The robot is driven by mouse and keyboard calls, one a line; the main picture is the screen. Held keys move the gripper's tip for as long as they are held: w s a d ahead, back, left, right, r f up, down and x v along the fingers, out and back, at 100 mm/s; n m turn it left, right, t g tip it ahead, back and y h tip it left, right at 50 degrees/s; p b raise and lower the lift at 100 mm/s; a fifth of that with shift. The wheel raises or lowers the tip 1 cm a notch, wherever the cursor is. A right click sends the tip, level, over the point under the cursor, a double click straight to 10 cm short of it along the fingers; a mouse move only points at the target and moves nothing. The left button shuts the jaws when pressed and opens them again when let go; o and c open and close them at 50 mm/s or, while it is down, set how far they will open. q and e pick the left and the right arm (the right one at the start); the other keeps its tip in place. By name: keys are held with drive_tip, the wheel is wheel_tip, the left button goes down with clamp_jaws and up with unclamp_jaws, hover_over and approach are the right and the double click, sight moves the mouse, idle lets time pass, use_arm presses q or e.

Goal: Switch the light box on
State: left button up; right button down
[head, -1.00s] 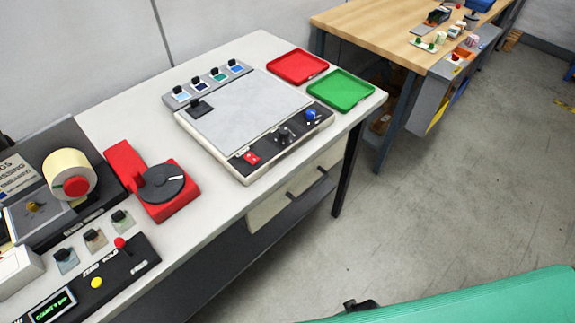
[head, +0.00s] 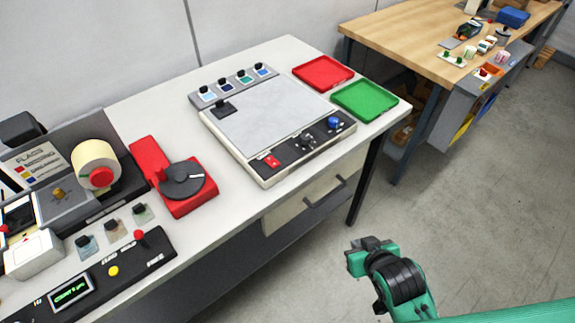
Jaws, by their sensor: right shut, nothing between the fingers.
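The light box (head: 270,115) lies flat on the white table, with a pale grey panel that looks unlit. My right gripper (head: 354,257) is at the lower right, in front of the table and over the floor. It is shut and empty, well apart from the light box. My left gripper is out of view.
A red tray (head: 323,72) and a green tray (head: 365,101) lie right of the light box. A red device with a dark disc (head: 182,180) stands left of it. The rewinder and a console (head: 108,268) fill the table's left end. A drawer handle (head: 326,192) sticks out below the tabletop.

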drive_tip(key=w+a+r+n+t+y, duration=0.5)
drive_tip(key=w+a+r+t+y, duration=0.2)
drive_tip(key=w+a+r+y, duration=0.3)
drive_tip(key=w+a, duration=0.1)
drive_tip(key=a, duration=0.1)
drive_tip(key=shift+w+a+r+t+y, duration=0.15)
drive_tip(key=shift+a+r+t+y, duration=0.15)
drive_tip(key=shift+t+y, duration=0.1)
wheel_tip(320, 180, up, 2)
drive_tip(key=r+p, duration=0.1)
drive_tip(key=p, duration=0.2)
hover_over(281, 172)
drive_tip(key=shift+a+f, duration=0.1)
drive_tip(key=shift+f, duration=0.15)
wheel_tip(281, 172, down, 3)
drive_tip(key=shift+w+r+p, duration=0.1)
drive_tip(key=shift+r+p, duration=0.05)
drive_tip(key=shift+p, duration=0.25)
drive_tip(key=shift+f, duration=0.85)
